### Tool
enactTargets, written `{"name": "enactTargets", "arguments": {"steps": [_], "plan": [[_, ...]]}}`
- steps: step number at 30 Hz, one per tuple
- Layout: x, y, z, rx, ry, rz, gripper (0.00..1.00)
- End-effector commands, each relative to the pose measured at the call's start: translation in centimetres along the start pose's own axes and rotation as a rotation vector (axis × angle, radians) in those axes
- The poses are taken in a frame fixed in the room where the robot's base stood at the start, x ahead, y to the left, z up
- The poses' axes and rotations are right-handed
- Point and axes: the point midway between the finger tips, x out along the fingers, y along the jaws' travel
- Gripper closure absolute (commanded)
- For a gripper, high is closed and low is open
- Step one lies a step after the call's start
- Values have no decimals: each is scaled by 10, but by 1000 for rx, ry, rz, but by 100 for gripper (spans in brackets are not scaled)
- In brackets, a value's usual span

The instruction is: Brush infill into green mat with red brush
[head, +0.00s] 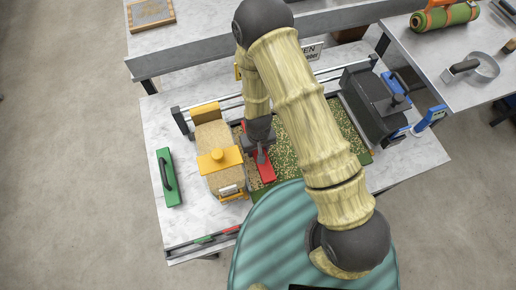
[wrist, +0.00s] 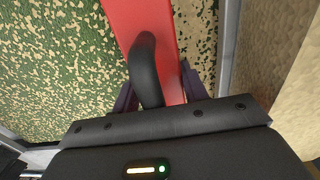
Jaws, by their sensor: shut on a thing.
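The red brush (head: 265,168) has a long red block with a black arched handle. It lies along the left part of the green mat (head: 288,148), which is speckled with tan infill. My gripper (head: 261,142) is shut on the brush's black handle. In the wrist view the red brush (wrist: 150,35) runs away from the jaws, with the handle (wrist: 146,70) between the dark fingers. Green mat (wrist: 55,60) with tan grains shows on both sides of it. My arm hides part of the mat in the head view. The bristles are hidden.
A yellow box-like spreader with tan grains (head: 218,158) stands close left of the brush. A green brush (head: 168,178) lies on the left of the table. A side table at right holds a rolled turf (head: 445,16).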

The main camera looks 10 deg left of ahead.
Motion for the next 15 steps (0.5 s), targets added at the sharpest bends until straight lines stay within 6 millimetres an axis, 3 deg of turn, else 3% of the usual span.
{"name": "enactTargets", "arguments": {"steps": [15], "plan": [[0,42,0,3,0,1,83]]}}
